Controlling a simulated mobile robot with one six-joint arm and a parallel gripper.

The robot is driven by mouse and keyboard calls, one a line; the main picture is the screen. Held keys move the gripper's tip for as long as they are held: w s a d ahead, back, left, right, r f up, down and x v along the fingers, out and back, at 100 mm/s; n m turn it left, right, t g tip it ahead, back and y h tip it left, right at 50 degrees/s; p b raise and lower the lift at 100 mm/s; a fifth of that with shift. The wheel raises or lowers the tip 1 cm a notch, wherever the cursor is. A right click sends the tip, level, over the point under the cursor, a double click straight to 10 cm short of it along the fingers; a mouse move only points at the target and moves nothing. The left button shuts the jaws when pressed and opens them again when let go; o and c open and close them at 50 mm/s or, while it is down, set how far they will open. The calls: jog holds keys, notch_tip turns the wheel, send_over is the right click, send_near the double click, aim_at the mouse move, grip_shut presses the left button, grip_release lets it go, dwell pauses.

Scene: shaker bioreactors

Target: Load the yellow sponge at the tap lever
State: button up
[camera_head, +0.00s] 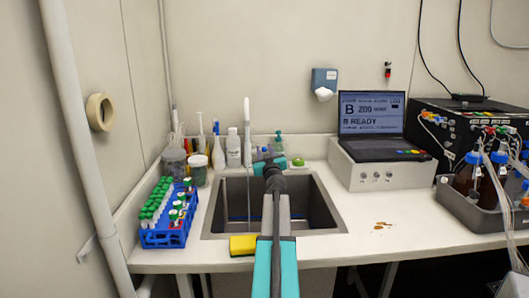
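The yellow sponge (242,244), with a dark side, lies at the front edge of the sink (225,236), just left of my arm. A slim white upright fitting (247,132) stands behind the sink and looks like the tap; I cannot make out its lever clearly. My arm reaches forward over the sink. My gripper (268,160) is at the far end, near the sink's back rim and right of the white upright. It is small and partly hidden by my arm, so its fingers and anything between them cannot be made out. The sponge is well apart from it, nearer the camera.
A blue rack (167,236) of green-capped tubes stands left of the sink. Bottles and jars (198,168) line the back left. A laptop (373,125) sits on a white box (376,174) at right. Brown stains (383,225) mark the otherwise clear counter right of the sink.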

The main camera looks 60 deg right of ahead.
jog(key=shift+a, duration=0.1)
jog(key=p+v, duration=0.1)
jog(key=v, duration=1.2)
jog(key=shift+s+a, duration=0.25)
jog(key=shift+s, duration=0.05)
dwell(0.3)
jog(key=shift+f, duration=0.1)
dwell(0.4)
